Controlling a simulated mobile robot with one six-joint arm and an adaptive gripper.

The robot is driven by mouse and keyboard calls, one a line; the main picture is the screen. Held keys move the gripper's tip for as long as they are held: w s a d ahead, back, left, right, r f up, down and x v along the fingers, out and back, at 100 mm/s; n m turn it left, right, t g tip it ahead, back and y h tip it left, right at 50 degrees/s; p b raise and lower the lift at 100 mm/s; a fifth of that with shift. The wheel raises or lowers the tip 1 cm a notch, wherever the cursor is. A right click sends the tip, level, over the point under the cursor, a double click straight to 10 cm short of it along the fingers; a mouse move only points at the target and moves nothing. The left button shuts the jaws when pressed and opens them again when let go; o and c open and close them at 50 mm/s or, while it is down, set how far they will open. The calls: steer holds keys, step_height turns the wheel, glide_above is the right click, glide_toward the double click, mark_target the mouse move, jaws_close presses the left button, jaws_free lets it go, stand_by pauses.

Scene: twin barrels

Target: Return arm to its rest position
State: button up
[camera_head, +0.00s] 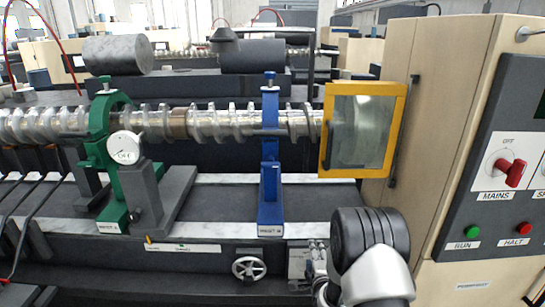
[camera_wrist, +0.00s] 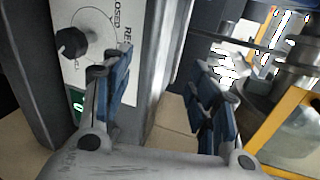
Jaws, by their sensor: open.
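My gripper (camera_wrist: 160,68) shows in the wrist view with its two blue-padded fingers spread apart and nothing between them. A grey upright edge and a beige surface lie behind the gap. To the left of the fingers is a pale panel with a black knob (camera_wrist: 72,43); its lettering is partly cut off. A yellow-framed window (camera_wrist: 290,130) is at the lower right of that view. In the head view, my white and black arm links stand at the lower right, in front of the machine. I cannot make out the gripper itself there.
A yellow-framed guard (camera_head: 362,128) is by the beige cabinet (camera_head: 440,80) with its red MAINS switch (camera_head: 510,173). A long metal shaft runs through a green stand (camera_head: 104,150) and a blue stand (camera_head: 270,160). A handwheel (camera_head: 249,268) is left of my arm.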

steer(key=s+r+n+g, duration=0.35)
steer(key=r+n, duration=0.25)
steer(key=r, duration=0.8)
steer(key=s+r+n+g, duration=0.2)
steer(key=s+r+n, duration=0.2)
steer(key=s+r, duration=0.5)
steer(key=s+r+n+g, duration=0.2)
steer(key=s+n, duration=0.6)
steer(key=s, duration=2.3)
steer(key=g, duration=0.2)
steer(key=shift+r+n+g, duration=0.2)
steer(key=shift+n+g, duration=0.15)
steer(key=shift+n, duration=0.05)
steer(key=shift+c, duration=0.5)
